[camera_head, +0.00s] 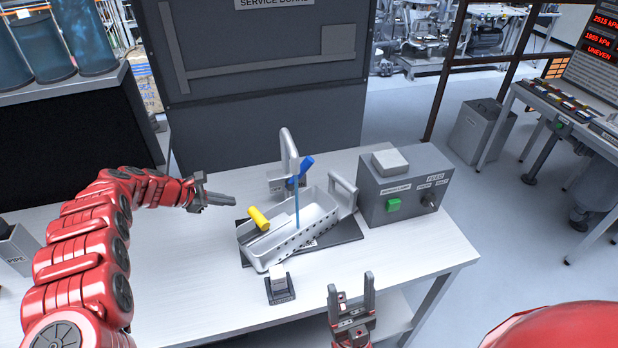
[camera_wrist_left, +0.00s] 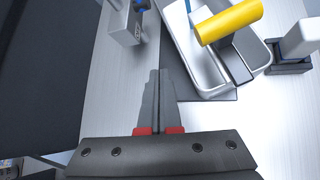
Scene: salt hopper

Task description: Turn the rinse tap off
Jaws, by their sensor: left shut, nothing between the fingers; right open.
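The rinse tap (camera_head: 289,155) is a grey post with a spout behind the metal basket (camera_head: 327,219), with a blue lever (camera_head: 301,168) angled up to the right. A thin blue water stream (camera_head: 297,207) runs from the spout into the basket. The tap's grey base (camera_wrist_left: 122,22) and part of the blue lever (camera_wrist_left: 141,4) show at the top of the left wrist view. My left gripper (camera_head: 235,202) is shut and empty, left of the tap and basket, apart from both; its fingers (camera_wrist_left: 158,72) touch nothing. My right gripper (camera_head: 352,290) is open and empty at the table's front.
A yellow cylinder (camera_head: 258,217) lies at the basket's left end. A grey feed box (camera_head: 406,192) with a green button stands right of the basket. A small block on a dark stand (camera_head: 279,288) is in front. The table's left part is clear. A dark service board (camera_head: 265,90) rises behind.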

